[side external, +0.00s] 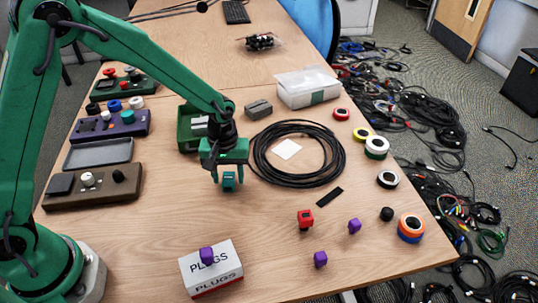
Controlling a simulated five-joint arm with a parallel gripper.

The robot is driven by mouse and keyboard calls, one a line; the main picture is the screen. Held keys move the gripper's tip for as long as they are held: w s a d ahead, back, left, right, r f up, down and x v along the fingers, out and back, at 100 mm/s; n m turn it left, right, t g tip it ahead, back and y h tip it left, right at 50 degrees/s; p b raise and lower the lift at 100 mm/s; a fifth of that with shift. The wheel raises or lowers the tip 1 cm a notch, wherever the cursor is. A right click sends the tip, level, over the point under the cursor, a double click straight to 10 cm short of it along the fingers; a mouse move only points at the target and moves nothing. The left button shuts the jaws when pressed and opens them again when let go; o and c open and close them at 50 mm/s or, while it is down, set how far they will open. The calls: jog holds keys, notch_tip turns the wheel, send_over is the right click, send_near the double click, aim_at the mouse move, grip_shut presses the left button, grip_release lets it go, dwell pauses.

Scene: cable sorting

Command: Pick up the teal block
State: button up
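The teal block (229,182) is a small cube-like piece near the middle of the table, directly below my gripper's palm. My gripper (228,179) points down with a finger on each side of the block. A narrow gap shows between the left finger and the block, so the gripper looks open around it. The contact on the right side is too small to make out. I cannot tell whether the block's base touches the table.
A black cable coil (335,165) lies close to the right. A PLUGS box (200,276) stands in front; a green bin (188,138) is behind. Table directly in front of the gripper is clear.

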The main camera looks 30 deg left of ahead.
aim_at(229, 179)
jog(key=c, duration=0.8)
jog(key=shift+r, duration=0.15)
jog(key=shift+r, duration=0.6)
jog(key=r, duration=0.3)
jog(key=shift+s+d+r, duration=0.1)
jog(key=shift+s+d, duration=0.1)
jog(key=shift+d, duration=0.05)
jog(key=s+d+r, duration=0.6)
jog(key=s+d, duration=0.1)
jog(key=s, duration=0.1)
jog(key=shift+d+r, duration=0.2)
jog(key=shift+d, duration=0.15)
